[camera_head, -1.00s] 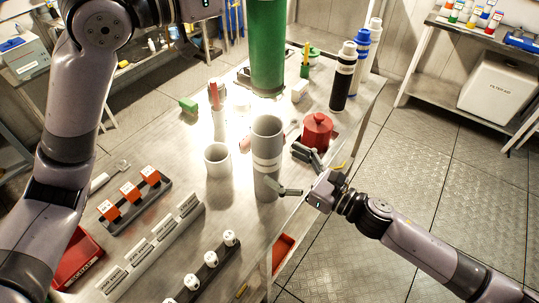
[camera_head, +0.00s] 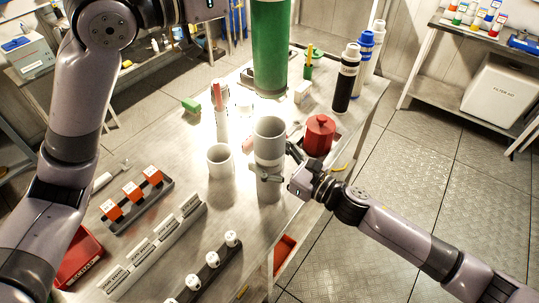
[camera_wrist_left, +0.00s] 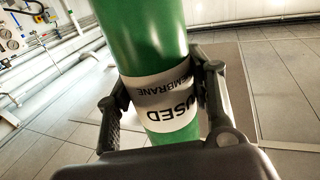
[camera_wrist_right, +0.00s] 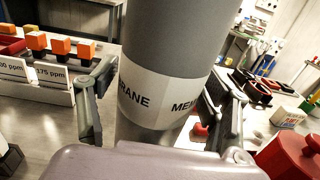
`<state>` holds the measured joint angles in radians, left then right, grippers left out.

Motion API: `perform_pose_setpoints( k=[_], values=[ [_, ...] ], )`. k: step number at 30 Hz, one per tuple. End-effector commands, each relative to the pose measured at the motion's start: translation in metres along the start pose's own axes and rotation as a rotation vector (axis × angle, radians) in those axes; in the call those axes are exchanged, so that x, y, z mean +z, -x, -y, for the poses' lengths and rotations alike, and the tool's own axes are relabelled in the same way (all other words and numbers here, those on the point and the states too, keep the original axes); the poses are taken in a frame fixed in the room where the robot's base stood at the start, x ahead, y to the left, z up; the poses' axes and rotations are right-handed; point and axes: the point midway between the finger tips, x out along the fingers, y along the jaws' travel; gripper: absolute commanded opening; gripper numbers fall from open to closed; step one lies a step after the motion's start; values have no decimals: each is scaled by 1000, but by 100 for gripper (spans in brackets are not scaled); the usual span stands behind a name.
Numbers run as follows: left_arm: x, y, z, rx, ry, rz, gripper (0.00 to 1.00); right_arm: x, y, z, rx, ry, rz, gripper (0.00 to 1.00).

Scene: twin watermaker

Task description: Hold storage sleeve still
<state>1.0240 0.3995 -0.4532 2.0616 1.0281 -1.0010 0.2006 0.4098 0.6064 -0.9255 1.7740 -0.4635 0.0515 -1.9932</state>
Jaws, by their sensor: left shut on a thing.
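The grey storage sleeve (camera_head: 269,187) stands upright on the table, open at the top, with a white band printed MEMBRANE in the right wrist view (camera_wrist_right: 160,95). My right gripper (camera_head: 279,162) is open around it, one finger on each side; in the right wrist view a narrow gap shows beside the left finger. Whether the right finger touches cannot be told. My left gripper (camera_wrist_left: 165,95) is shut on a green cylinder (camera_wrist_left: 145,35) with a white USED MEMBRANE label. In the head view the green cylinder (camera_head: 270,45) is upright behind the sleeve, its top cut off.
A white cup (camera_head: 220,161) stands left of the sleeve. A red lidded pot (camera_head: 319,135) is close behind my right gripper. Dark, blue and white bottles (camera_head: 346,80) stand at the back right. Racks of orange blocks (camera_head: 132,190) and white-capped items (camera_head: 212,258) lie at the front left.

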Motion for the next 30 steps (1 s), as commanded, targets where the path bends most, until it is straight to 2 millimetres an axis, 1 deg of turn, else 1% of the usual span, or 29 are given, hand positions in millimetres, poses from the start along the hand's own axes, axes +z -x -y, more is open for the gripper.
perform_pose_setpoints(
  k=[1,2,20,21,30],
  values=[
    [-2,0,0,0,-1,-5,0,0,0,0,0,0,0,66],
    [-2,0,0,0,-1,-5,0,0,0,0,0,0,0,64],
    [-2,0,0,0,-1,-5,0,0,0,0,0,0,0,24],
    [-2,0,0,0,-1,-5,0,0,0,0,0,0,0,58],
    [-2,0,0,0,-1,-5,0,0,0,0,0,0,-1,38]
  ],
)
